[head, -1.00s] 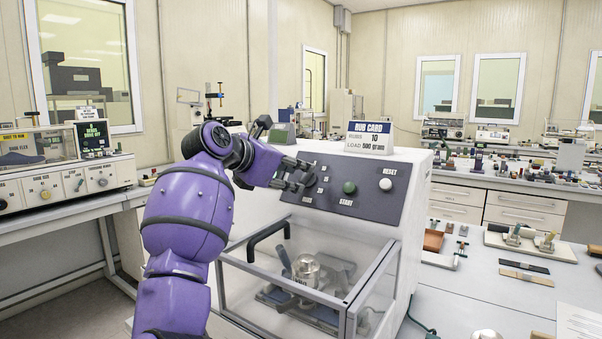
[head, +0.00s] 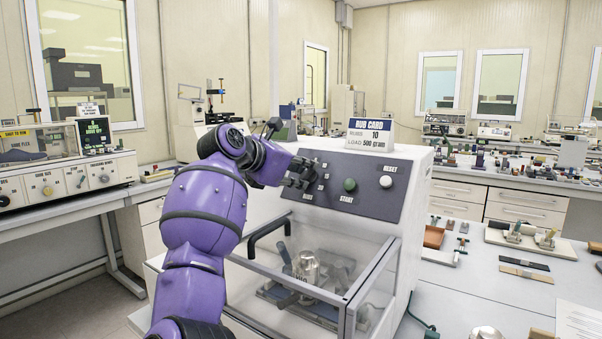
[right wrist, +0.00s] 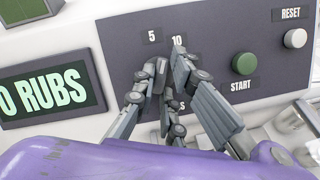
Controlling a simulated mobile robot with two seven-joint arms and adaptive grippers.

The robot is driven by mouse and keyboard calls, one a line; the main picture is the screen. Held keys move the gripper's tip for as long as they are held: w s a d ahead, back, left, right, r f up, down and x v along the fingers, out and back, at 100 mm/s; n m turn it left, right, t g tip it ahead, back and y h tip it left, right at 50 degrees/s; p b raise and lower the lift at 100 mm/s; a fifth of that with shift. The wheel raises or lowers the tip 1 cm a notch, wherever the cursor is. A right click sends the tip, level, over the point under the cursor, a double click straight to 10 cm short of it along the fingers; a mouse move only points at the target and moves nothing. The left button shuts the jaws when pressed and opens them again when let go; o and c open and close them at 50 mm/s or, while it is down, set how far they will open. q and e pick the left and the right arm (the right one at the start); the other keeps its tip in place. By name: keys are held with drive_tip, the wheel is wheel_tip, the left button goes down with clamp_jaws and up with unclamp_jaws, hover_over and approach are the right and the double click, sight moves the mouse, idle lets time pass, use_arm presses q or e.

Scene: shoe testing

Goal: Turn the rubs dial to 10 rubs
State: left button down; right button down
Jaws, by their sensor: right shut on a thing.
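The rubs dial is on the dark control panel (head: 372,200) of the white rub tester, mostly hidden by my right gripper. My right gripper (head: 300,172) is at the left part of the panel, its fingers shut on the dial. In the right wrist view the right gripper (right wrist: 165,88) closes around the dial just below the printed 5 and 10 marks (right wrist: 177,41). My left gripper is not in view.
A green START button (head: 349,185) and a white RESET button (head: 386,181) sit right of the dial. A rub card (head: 369,132) reading 10 and 500 grams stands on top. A clear cover with a black handle (head: 268,231) is below.

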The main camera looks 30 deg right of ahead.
drive_tip(key=m+b, duration=0.1)
drive_tip(key=m+g+b, duration=0.1)
drive_tip(key=m, duration=0.1)
drive_tip(key=shift+w+f, duration=0.15)
drive_tip(key=shift+f, duration=0.1)
drive_tip(key=shift+r+m+b, duration=0.15)
drive_tip(key=shift+m+b, duration=0.15)
drive_tip(key=shift+r+g, duration=0.15)
drive_tip(key=shift+g, duration=0.15)
drive_tip(key=c, duration=1.8)
unclamp_jaws()
drive_tip(key=shift+a, duration=0.1)
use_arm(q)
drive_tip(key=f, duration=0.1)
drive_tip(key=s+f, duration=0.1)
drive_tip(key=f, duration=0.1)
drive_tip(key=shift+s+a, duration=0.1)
use_arm(e)
drive_tip(key=v, duration=1.2)
